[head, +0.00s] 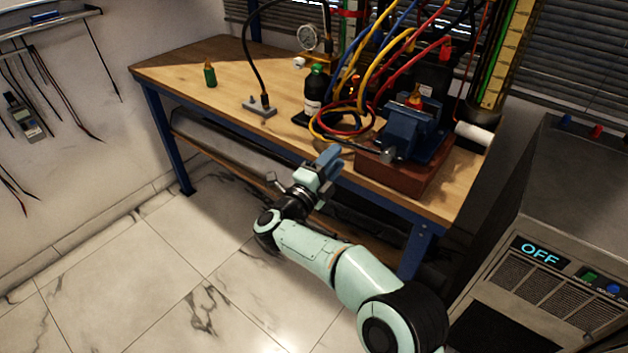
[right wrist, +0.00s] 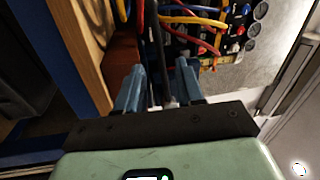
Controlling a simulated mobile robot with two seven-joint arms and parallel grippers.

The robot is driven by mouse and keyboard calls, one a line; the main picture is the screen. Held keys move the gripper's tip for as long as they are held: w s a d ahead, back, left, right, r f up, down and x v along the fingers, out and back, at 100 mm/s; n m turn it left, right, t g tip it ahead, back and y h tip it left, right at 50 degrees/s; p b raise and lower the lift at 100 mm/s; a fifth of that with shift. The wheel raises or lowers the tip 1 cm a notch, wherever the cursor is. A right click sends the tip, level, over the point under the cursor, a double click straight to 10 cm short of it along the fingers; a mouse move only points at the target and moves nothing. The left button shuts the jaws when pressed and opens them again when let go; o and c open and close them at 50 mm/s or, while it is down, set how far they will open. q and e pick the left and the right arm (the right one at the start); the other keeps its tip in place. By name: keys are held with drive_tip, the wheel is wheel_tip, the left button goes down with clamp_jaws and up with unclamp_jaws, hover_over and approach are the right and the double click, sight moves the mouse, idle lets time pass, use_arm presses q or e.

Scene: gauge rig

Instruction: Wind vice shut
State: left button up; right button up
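The blue vice (head: 410,132) stands on a reddish-brown block (head: 400,172) at the right end of the workbench. A grey round end (head: 388,155) shows on its near left side; I cannot make out its handle clearly. My right gripper (head: 330,160) is off the bench's front edge, to the left of the vice and apart from it. In the right wrist view its two blue fingers (right wrist: 160,78) are spread. A dark upright bar or cable (right wrist: 157,50) shows between them; I cannot tell which, or whether it lies beyond the fingertips. My left gripper is out of view.
The wooden workbench (head: 190,65) carries a black bottle (head: 316,90), a small green bottle (head: 210,75), a grey block with a black hose (head: 259,108) and a gauge (head: 307,38). Coloured hoses (head: 375,75) loop beside the vice. A grey cabinet reading OFF (head: 540,255) stands at right.

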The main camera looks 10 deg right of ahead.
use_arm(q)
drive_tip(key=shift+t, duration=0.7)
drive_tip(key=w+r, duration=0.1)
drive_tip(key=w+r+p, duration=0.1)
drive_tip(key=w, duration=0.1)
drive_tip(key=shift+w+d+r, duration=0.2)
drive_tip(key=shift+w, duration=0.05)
use_arm(e)
drive_tip(key=v, duration=1)
drive_tip(key=shift+a, duration=0.2)
drive_tip(key=shift+f, duration=0.1)
